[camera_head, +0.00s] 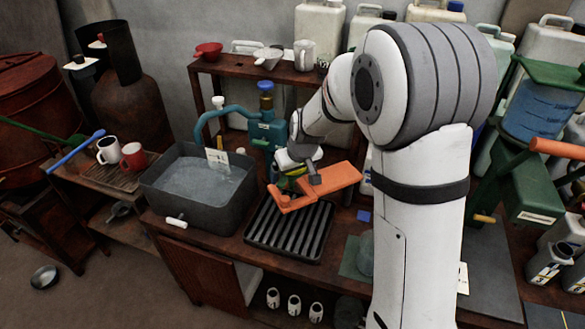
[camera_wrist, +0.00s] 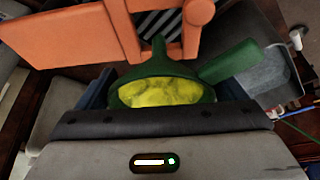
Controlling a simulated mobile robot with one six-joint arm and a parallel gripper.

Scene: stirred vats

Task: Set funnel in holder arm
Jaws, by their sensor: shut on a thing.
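My gripper (camera_wrist: 160,90) is shut on a green funnel (camera_wrist: 125,96), with a dark finger on each side of it. The funnel's bowl looks yellow inside, its spout points away from the wrist, and its green handle (camera_wrist: 228,62) sticks out to the right. In the head view, my gripper (camera_head: 297,158) hides most of the funnel. The orange holder arm (camera_head: 338,176) reaches over the work table and has an open notch at its left end. It also shows in the wrist view (camera_wrist: 60,38), just beyond the funnel spout. I cannot tell whether they touch.
A grey basin of water (camera_head: 158,203) is left of the holder arm. A black ribbed rack (camera_head: 290,235) lies below it. A teal pump (camera_head: 264,135) stands behind. Two mugs (camera_head: 132,156) sit at left. Jugs (camera_head: 318,28) line the back, and a green stand (camera_head: 535,190) is at right.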

